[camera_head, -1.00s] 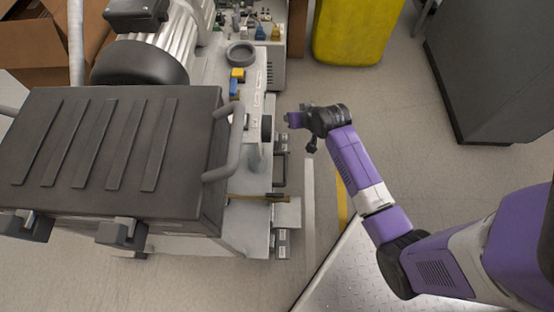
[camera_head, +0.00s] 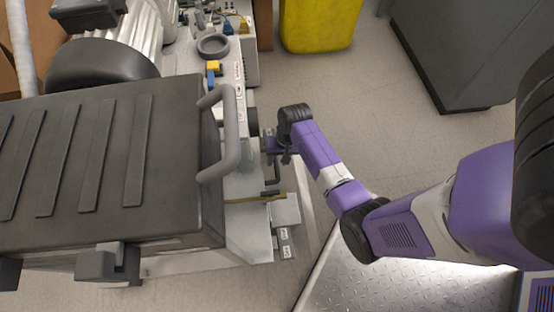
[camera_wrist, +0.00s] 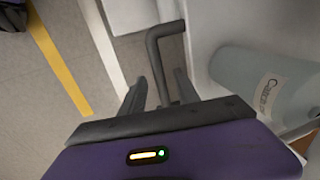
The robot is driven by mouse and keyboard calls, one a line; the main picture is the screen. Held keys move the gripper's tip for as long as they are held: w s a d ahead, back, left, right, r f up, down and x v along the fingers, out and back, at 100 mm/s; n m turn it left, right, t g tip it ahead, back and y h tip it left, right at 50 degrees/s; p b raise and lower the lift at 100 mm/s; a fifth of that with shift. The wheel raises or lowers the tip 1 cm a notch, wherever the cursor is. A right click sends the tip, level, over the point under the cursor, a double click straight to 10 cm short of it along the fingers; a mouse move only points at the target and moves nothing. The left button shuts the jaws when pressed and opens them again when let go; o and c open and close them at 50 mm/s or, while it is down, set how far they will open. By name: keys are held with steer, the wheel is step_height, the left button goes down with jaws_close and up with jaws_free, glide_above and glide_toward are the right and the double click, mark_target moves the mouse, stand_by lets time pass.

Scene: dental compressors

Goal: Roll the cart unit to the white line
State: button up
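The cart unit (camera_head: 170,130) fills the left of the head view, with a dark ribbed lid and a grey looped handle at its right end. My gripper (camera_head: 271,147) is beside the cart's right side, low near a small dark bar handle (camera_head: 272,182). In the wrist view that handle (camera_wrist: 158,60) stands between the two fingers of my gripper (camera_wrist: 160,92), which look apart with gaps around the bar. The white line (camera_wrist: 103,42) runs along the floor left of the handle in the wrist view; my arm largely hides it in the head view.
A yellow line (camera_wrist: 60,62) runs on the floor beyond the white line. A yellow bin (camera_head: 318,25) and a dark grey cabinet (camera_head: 455,50) stand at the back. A pale cylinder (camera_wrist: 262,82) is right of the fingers. Floor between cart and cabinet is clear.

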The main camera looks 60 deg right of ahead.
steer(key=shift+a+f, duration=0.1)
steer(key=shift+f, duration=0.45)
jaws_close()
stand_by(1.1)
